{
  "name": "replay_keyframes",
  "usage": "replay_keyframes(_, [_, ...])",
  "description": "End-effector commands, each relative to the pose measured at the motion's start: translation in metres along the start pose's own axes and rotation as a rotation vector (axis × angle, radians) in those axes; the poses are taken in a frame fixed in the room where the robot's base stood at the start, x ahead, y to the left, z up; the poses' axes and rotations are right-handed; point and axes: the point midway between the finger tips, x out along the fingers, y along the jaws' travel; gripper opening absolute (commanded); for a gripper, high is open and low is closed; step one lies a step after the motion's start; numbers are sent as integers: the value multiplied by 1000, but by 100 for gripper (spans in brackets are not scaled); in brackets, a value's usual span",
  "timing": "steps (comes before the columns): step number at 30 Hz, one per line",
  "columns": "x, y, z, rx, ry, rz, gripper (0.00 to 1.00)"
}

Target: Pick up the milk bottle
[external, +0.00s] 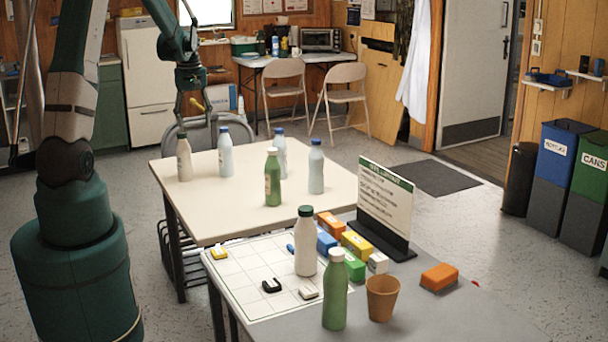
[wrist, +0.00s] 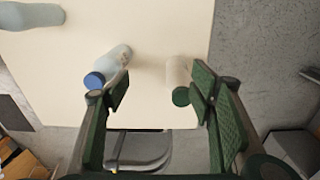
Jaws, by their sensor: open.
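A cream-white bottle (external: 184,162) stands upright at the left edge of the far table. In the wrist view, this cream bottle (wrist: 178,70) shows a green cap near my right finger. My gripper (external: 195,118) is open and empty, just above that bottle; its spread fingers also show in the wrist view (wrist: 160,80). A pale blue bottle with a blue cap (external: 225,157) stands beside it, and it also shows near my left finger (wrist: 115,62). Another cream-white bottle with a dark green cap (external: 305,248) stands on the near table. No label says which is milk.
Two more pale blue bottles (external: 316,172) (external: 280,150) and a green bottle (external: 273,180) stand on the far table (external: 225,220). The near table holds another green bottle (external: 335,295), a brown cup (external: 382,298), coloured blocks (external: 356,245) and a sign (external: 385,205).

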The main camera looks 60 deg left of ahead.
Motion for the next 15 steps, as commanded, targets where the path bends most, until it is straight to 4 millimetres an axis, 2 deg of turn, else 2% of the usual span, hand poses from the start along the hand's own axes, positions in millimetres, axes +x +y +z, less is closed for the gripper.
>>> replay_keyframes(1, [9, -8, -12, -28, -7, -6, 55])
replay_keyframes(6, [32, -28, -38, -99, -27, -24, 55])
replay_keyframes(9, [41, -37, -49, -127, -35, -30, 55])
replay_keyframes(15, [49, -44, -57, -152, -43, -36, 55])
